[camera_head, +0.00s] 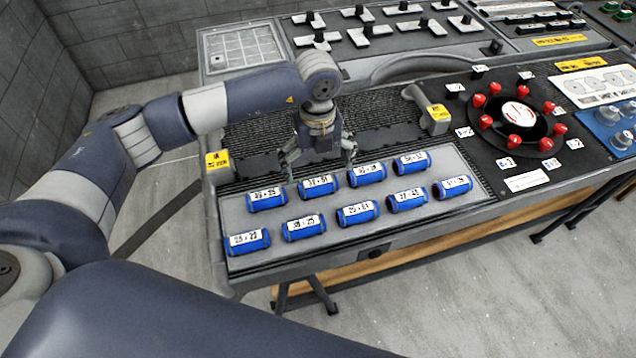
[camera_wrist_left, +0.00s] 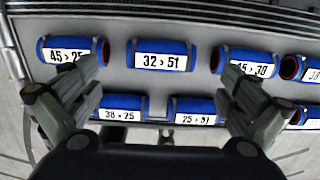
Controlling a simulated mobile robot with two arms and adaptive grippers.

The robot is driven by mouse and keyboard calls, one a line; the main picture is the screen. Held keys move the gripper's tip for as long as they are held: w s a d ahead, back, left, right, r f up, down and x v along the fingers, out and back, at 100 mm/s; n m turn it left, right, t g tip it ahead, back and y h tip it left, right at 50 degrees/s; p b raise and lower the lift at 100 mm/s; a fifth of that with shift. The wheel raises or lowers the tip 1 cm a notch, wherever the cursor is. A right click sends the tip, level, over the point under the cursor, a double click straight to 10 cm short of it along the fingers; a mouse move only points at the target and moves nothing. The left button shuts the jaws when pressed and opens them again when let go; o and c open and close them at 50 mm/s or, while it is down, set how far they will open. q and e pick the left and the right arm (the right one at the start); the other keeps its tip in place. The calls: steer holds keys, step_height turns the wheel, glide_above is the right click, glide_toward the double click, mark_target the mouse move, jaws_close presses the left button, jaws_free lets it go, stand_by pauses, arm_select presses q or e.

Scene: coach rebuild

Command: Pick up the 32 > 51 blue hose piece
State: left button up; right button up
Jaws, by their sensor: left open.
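The 32 > 51 blue hose piece (camera_head: 318,187) lies in the back row on the grey panel, just below my left gripper in the picture. In the left wrist view the hose piece (camera_wrist_left: 161,57) shows its white label, readable as 32 > 51, between and ahead of the fingers. My left gripper (camera_head: 319,172) is open and empty, pointing down above the back row. In the left wrist view its fingers (camera_wrist_left: 160,80) are spread wide on either side, apart from the piece, and partly cover neighbouring pieces. My right gripper is not in view.
A front row includes 38 > 25 (camera_head: 304,228). A grey handle with a yellow tag (camera_head: 438,113) stands behind. Red knobs (camera_head: 513,140) are at right.

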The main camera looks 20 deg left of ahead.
mark_target(318, 181)
arm_select(q)
step_height(318, 181, down, 6)
steer(key=shift+r+p, duration=0.2)
steer(key=shift+p, duration=1)
steer(key=shift+f, duration=0.25)
steer(key=c, duration=1.2)
